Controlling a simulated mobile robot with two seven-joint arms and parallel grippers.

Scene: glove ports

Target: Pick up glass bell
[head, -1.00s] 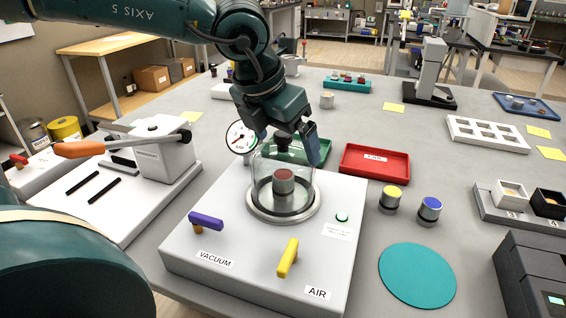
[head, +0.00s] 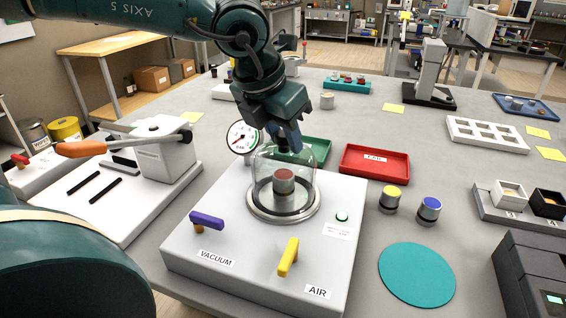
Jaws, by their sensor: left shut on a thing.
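The clear glass bell (head: 262,180) stands upright on the metal ring (head: 256,212) of the white vacuum station (head: 190,252). A grey cylinder with a red top (head: 284,182) sits under it. My left gripper (head: 289,146) comes down from above and is shut at the top of the bell, on its knob, which the fingers mostly hide. The bell looks seated on the ring. My right gripper is not in view.
The purple vacuum lever (head: 206,221) and yellow air lever (head: 288,257) stand at the station's front. A pressure gauge (head: 241,137) is close behind the bell. Red (head: 375,160) and green (head: 318,150) trays lie behind. A teal disc (head: 417,275) lies at right.

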